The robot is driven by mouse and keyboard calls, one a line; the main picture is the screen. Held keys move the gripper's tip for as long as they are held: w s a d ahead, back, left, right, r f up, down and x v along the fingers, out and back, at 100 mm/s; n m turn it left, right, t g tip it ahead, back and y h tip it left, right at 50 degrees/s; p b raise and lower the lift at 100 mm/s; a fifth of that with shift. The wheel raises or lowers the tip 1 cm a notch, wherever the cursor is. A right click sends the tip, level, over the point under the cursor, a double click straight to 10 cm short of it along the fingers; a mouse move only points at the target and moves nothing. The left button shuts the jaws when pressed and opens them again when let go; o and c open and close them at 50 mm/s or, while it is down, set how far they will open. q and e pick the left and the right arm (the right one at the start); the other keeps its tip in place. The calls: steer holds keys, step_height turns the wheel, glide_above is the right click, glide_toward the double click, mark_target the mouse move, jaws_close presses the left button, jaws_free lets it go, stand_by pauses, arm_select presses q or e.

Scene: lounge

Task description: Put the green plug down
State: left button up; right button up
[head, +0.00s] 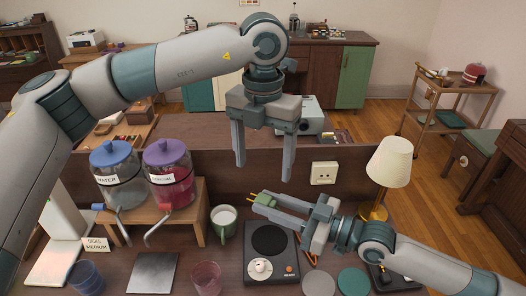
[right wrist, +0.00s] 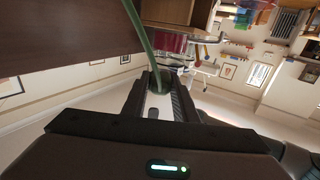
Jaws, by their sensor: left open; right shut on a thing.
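The green plug (head: 265,199) is held between the fingertips of my right gripper (head: 268,207), above the desk near the hotplate's back edge. Its brass prongs point left in the head view. In the right wrist view the plug (right wrist: 163,84) sits between the fingers, mostly hidden, and a green cord rises from it. My left gripper (head: 263,168) is open and empty, hanging fingers down in front of the back panel, above and behind the right gripper.
A wall socket (head: 323,173) is on the back panel. A hotplate (head: 271,252), a green mug (head: 223,219), a lamp (head: 390,162), a pink glass (head: 206,278) and green coaster (head: 354,282) stand around. Two jar dispensers (head: 170,180) are left on a wooden stand.

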mark_target(263, 198)
arm_select(q)
step_height(263, 198, down, 10)
steer(key=shift+r, duration=0.15)
stand_by(0.3)
steer(key=c, duration=1)
steer(key=shift+c, duration=0.2)
arm_select(e)
steer(key=o, duration=1.1)
steer(key=shift+o, duration=0.2)
steer(key=shift+d, duration=0.1)
steer(key=v, duration=1.2)
steer(key=shift+w, duration=0.1)
